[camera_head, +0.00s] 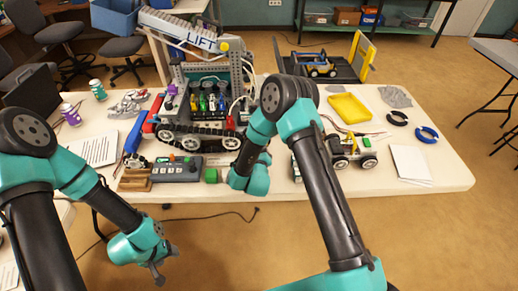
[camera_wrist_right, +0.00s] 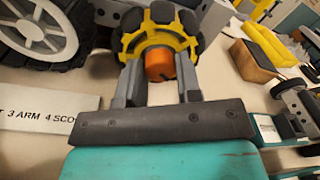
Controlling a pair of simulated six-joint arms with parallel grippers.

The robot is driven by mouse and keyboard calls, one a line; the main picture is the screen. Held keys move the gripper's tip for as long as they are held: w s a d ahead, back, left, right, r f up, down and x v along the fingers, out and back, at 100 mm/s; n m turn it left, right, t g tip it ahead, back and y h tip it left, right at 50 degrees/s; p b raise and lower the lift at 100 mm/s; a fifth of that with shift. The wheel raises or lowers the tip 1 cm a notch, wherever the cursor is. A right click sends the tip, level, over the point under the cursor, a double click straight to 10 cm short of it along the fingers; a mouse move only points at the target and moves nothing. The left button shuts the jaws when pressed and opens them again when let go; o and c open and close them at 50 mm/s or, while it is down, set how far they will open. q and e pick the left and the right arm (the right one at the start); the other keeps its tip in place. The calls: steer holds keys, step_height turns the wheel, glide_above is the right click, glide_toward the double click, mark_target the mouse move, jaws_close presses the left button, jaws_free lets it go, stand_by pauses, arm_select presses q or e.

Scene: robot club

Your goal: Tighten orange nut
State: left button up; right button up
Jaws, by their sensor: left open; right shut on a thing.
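The orange nut (camera_wrist_right: 159,64) sits at the centre of a yellow wheel hub (camera_wrist_right: 128,44) with dark rollers around it, in the right wrist view. My right gripper (camera_wrist_right: 158,74) is shut on the nut, one grey finger on each side. In the head view my right arm's wrist (camera_head: 250,172) is at the table's front edge, and its fingers and the nut are hidden. My left gripper (camera_head: 156,268) is open and empty, low over the floor in front of the table.
A tracked LIFT robot (camera_head: 196,138) stands mid-table. A grey control box (camera_head: 176,172) lies at the front edge. A small wheeled vehicle (camera_head: 350,152), yellow tray (camera_head: 348,108) and black and blue rings (camera_head: 427,134) are to the right. A printed strip (camera_wrist_right: 40,122) lies beside the wheel.

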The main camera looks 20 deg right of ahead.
stand_by(0.3)
steer(key=o, duration=0.9)
steer(key=shift+o, duration=0.2)
steer(key=shift+s, duration=0.1)
steer(key=v, duration=1.7)
steer(key=shift+s+r, duration=0.1)
steer(key=shift+s, duration=0.1)
